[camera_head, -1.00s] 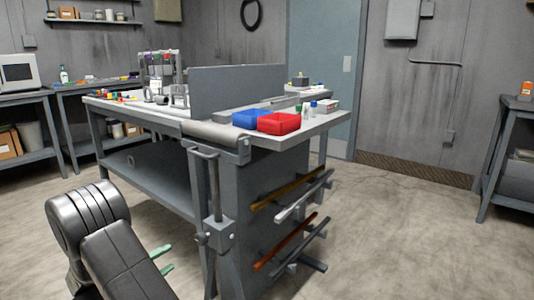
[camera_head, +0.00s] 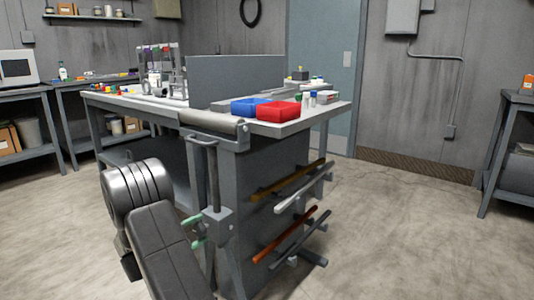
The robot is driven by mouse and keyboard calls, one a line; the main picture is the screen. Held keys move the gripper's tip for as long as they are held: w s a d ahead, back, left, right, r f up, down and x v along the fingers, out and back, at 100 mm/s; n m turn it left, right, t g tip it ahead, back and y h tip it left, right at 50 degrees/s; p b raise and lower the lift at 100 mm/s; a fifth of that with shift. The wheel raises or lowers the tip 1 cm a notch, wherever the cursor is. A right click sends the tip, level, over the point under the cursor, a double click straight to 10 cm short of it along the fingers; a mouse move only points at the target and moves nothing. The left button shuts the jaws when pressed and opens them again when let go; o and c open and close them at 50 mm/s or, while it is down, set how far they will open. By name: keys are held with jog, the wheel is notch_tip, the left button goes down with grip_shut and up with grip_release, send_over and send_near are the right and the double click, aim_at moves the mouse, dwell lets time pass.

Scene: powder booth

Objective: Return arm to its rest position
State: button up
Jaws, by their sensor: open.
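My arm (camera_head: 160,235) rises from the bottom edge, left of centre, in front of the workbench. My gripper (camera_head: 199,230) shows as two green fingers just past the arm, at the right side of its dark links. The fingers are apart, with nothing visible between them. They appear in front of the bench's near end, close to an upright grey post with a clamp block (camera_head: 217,222). I cannot tell the exact gap between them. The rest of the gripper is hidden behind the arm.
The grey workbench (camera_head: 135,103) carries a blue bin (camera_head: 250,108), a red bin (camera_head: 279,112) and an upright grey panel (camera_head: 235,82). Several rods (camera_head: 290,180) stick out at its near end. A side table (camera_head: 515,97) stands at right. Concrete floor (camera_head: 400,230) between is clear.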

jog(key=n+p, duration=0.2)
jog(key=n, duration=0.1)
jog(key=shift+r+n, duration=0.2)
jog(key=shift+n, duration=0.1)
jog(key=n+p, duration=0.3)
jog(key=shift+n, duration=0.3)
jog(key=n+p, duration=0.5)
jog(key=n, duration=0.1)
jog(key=shift+f, duration=0.1)
jog(key=shift+d+f+n+p, duration=0.1)
jog(key=shift+n+p, duration=0.45)
jog(key=shift+n, duration=0.65)
jog(key=shift+s+f, duration=0.1)
